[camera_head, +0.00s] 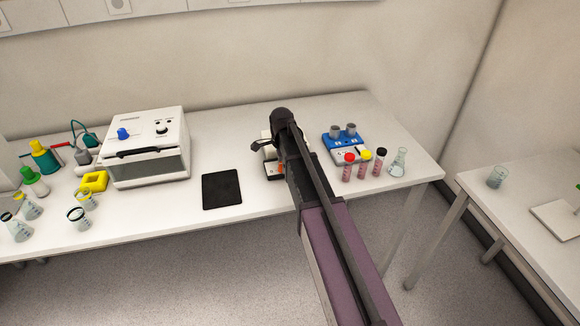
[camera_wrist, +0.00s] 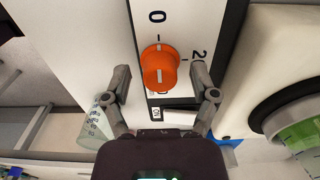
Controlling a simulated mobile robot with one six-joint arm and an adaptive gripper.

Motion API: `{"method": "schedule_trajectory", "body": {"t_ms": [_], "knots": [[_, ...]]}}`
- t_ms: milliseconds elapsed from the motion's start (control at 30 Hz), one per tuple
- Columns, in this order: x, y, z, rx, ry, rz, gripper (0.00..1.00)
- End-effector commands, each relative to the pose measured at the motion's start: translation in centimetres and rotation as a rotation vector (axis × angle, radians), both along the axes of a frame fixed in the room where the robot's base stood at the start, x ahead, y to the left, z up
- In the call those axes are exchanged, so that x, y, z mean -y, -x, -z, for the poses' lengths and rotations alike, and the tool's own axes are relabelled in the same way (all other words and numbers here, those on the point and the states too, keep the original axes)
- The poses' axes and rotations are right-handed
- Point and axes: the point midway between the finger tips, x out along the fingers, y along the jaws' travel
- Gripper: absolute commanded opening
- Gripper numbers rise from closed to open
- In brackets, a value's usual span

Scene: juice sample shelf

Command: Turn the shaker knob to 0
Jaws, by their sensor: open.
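The orange shaker knob (camera_wrist: 158,68) sits on a white front panel in the wrist view. My gripper (camera_wrist: 160,78) is open, one finger on each side of the knob, with gaps visible on both sides.
A switch (camera_wrist: 172,115) lies below the knob. Right of my arm stand a blue device (camera_head: 339,139), several capped tubes and a flask (camera_head: 398,163). To the left are a black mat (camera_head: 222,189) and a white oven-like box (camera_head: 147,145) with a blue knob.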

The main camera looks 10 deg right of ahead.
Motion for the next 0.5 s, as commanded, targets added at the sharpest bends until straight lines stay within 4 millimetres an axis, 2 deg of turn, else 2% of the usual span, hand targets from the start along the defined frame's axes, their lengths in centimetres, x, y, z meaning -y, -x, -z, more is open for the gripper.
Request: {"method": "schedule_trajectory", "body": {"t_ms": [33, 500], "knots": [[0.0, 0.0, -1.1, 0.000, 0.000, -0.003, 0.76], [0.0, 0.0, -5.0, 0.000, -0.001, -0.006, 0.76]]}}
